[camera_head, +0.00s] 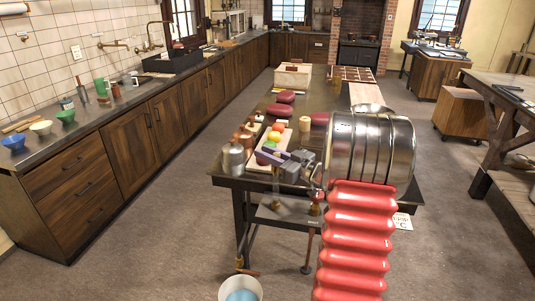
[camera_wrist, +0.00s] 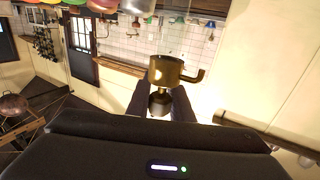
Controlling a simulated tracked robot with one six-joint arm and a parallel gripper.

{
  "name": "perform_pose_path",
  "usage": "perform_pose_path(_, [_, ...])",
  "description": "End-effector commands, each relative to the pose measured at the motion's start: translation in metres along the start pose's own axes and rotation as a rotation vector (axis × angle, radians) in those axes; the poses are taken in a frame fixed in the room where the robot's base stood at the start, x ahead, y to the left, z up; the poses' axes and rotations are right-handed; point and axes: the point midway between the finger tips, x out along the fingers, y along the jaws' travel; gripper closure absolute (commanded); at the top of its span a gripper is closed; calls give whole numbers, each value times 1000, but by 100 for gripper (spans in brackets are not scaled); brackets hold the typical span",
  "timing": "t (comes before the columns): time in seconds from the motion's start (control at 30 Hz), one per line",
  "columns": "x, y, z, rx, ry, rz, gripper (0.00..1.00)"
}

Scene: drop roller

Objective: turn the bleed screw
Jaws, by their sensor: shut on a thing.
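A brass fitting (camera_wrist: 172,72), which looks like the bleed screw, stands between the two dark fingers of my gripper (camera_wrist: 160,105) in the wrist view. It has a cup-like body with a hooked arm on its right and a narrower knob (camera_wrist: 160,103) below. My gripper is shut on the knob. The fingers hide part of its sides.
A long dark table (camera_head: 335,92) carries a tray of coloured things (camera_head: 273,140), a metal canister (camera_head: 233,159) and dark red rounds (camera_head: 280,110). A white bucket (camera_head: 240,289) stands on the floor at the near end. The aisle left of the table is clear. A workbench (camera_head: 500,90) stands at right.

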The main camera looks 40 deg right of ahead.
Motion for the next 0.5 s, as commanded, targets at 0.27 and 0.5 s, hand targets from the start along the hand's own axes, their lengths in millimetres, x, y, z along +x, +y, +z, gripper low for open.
perform_pose_path(0.27, [0, 0, 0, 0, 0, 2, 62])
perform_pose_path(0.5, [0, 0, 0, 0, 0, 2, 62])
